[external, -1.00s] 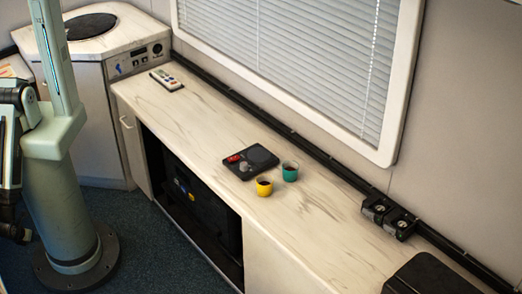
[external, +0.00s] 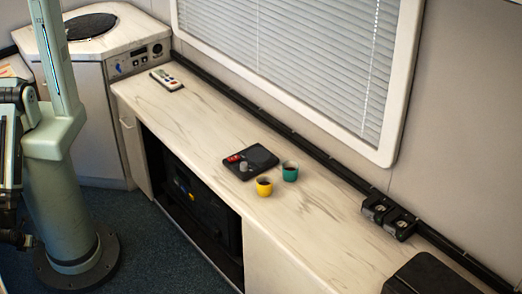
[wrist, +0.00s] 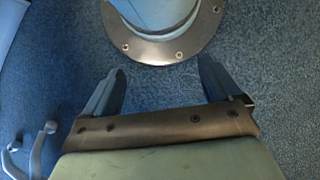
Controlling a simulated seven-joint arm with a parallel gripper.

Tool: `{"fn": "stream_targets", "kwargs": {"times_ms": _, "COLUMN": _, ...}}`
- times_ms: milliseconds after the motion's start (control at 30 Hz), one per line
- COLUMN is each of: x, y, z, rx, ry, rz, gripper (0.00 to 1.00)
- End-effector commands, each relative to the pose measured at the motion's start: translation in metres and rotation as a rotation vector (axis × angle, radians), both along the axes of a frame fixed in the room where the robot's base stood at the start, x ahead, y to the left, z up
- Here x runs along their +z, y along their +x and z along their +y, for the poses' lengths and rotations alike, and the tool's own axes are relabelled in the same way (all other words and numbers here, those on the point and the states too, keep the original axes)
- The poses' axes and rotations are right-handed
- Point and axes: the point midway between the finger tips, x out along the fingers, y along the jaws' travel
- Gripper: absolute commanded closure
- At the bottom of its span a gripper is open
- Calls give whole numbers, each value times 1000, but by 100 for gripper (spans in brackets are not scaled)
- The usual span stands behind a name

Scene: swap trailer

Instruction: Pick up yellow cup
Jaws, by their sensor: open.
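The small yellow cup (external: 264,187) stands upright on the long marble-patterned counter (external: 330,225), near its front edge. Its inside looks dark. In the wrist view, my gripper (wrist: 162,82) is open and empty, its two fingers wide apart over the blue carpet. The cup is not in the wrist view. In the external view the fingers cannot be made out; part of my arm shows at the left edge, well away from the cup.
A teal cup (external: 290,171) stands just right of and behind the yellow cup. A remote (external: 167,79), black sockets (external: 389,216) and a black box (external: 432,276) are farther off. Counter right of the cups is clear.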

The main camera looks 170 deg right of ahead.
Motion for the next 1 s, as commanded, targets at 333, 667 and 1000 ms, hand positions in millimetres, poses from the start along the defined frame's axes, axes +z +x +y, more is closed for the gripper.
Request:
{"fn": "stream_targets", "kwargs": {"times_ms": 333, "x": -5, "y": 111, "z": 79, "rx": 127, "ry": -33, "rz": -91, "gripper": 9}}
{"fn": "stream_targets", "kwargs": {"times_ms": 667, "x": 15, "y": 191, "z": 195, "rx": 240, "ry": -42, "rz": -181, "gripper": 9}}
{"fn": "stream_targets", "kwargs": {"times_ms": 1000, "x": 59, "y": 237, "z": 349, "rx": 351, "ry": -28, "rz": -272, "gripper": 9}}
